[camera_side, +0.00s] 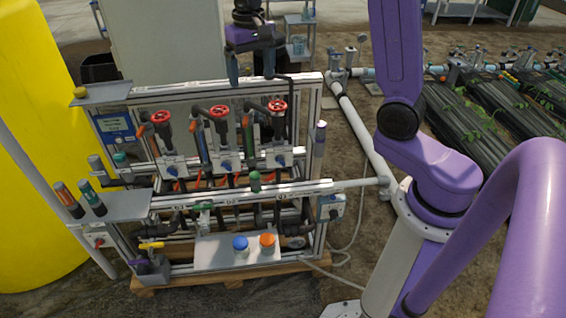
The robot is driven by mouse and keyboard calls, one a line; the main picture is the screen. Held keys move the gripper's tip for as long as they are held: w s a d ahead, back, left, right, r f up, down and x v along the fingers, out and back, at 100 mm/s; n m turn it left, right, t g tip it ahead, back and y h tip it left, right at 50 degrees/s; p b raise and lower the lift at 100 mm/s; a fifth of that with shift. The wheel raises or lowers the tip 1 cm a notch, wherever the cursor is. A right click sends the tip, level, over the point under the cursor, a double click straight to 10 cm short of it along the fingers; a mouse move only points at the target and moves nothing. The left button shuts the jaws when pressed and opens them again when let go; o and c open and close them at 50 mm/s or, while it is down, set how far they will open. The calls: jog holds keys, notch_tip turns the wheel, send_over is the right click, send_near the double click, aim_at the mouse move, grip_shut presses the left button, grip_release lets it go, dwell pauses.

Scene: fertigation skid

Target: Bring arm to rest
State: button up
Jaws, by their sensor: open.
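My gripper (251,66) hangs above the back of the skid, fingers pointing down. Its two dark fingers are apart, and I see nothing held between them. The skid (230,189) is a silver profile frame with pipes and valves. The right-hand red handwheel (277,106) lies below and slightly right of my gripper; more red handwheels sit to its left (219,111) and at the far left (161,117). My purple arm fills the right side; the links between it and the gripper are out of the picture.
A yellow tank (35,150) stands at the left. A side shelf (120,206) holds two small bottles. A white plate (215,252) at the front carries a blue cap (240,243) and an orange cap (267,240). Plant beds (480,115) lie at the right. A grey cabinet (165,45) stands behind.

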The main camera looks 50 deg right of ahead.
jog(key=s+a+f+n, duration=0.1)
jog(key=s+a+n, duration=0.4)
jog(key=s, duration=0.5)
jog(key=s+a+f+n, duration=0.25)
jog(key=s+n, duration=0.35)
jog(key=s, duration=0.5)
jog(key=s+d+f+n, duration=0.1)
jog(key=s+d+n, duration=0.1)
jog(key=s+n, duration=0.3)
jog(key=s, duration=0.4)
jog(key=shift+s+f, duration=0.3)
jog(key=shift+s, duration=0.05)
jog(key=shift+d, duration=0.1)
